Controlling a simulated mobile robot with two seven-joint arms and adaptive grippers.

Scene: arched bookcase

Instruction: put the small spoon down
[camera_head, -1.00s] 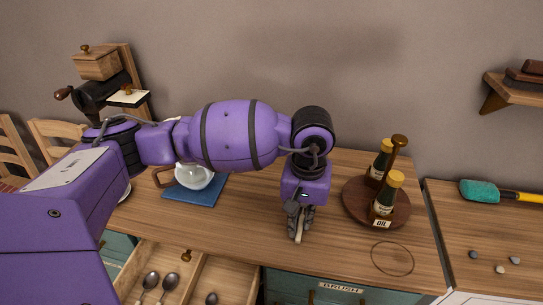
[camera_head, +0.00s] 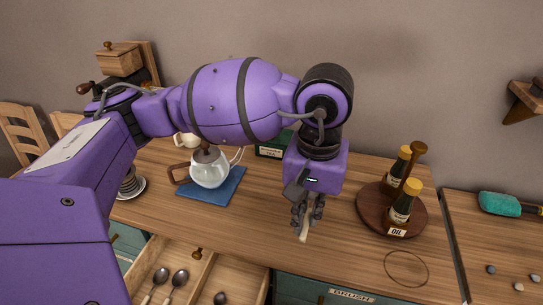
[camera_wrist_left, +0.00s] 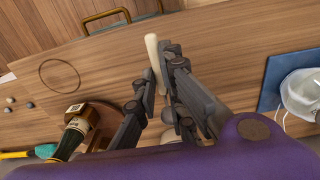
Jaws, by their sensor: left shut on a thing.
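My left gripper (camera_head: 309,212) is shut on the small spoon (camera_head: 304,233), whose pale handle end sticks out below the fingers in the head view. It is over the wooden counter (camera_head: 270,222), left of the round oil tray. In the left wrist view the spoon's light handle (camera_wrist_left: 152,55) extends from between the fingers (camera_wrist_left: 158,100); a rounded wooden part, perhaps its bowl, shows lower between them. I cannot tell whether the spoon touches the counter. My right gripper is not in view.
A round wooden tray (camera_head: 372,211) holds dark bottles with yellow caps. An open drawer (camera_head: 201,272) at the front holds metal spoons. A dark ring (camera_head: 407,268) marks the counter at front right.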

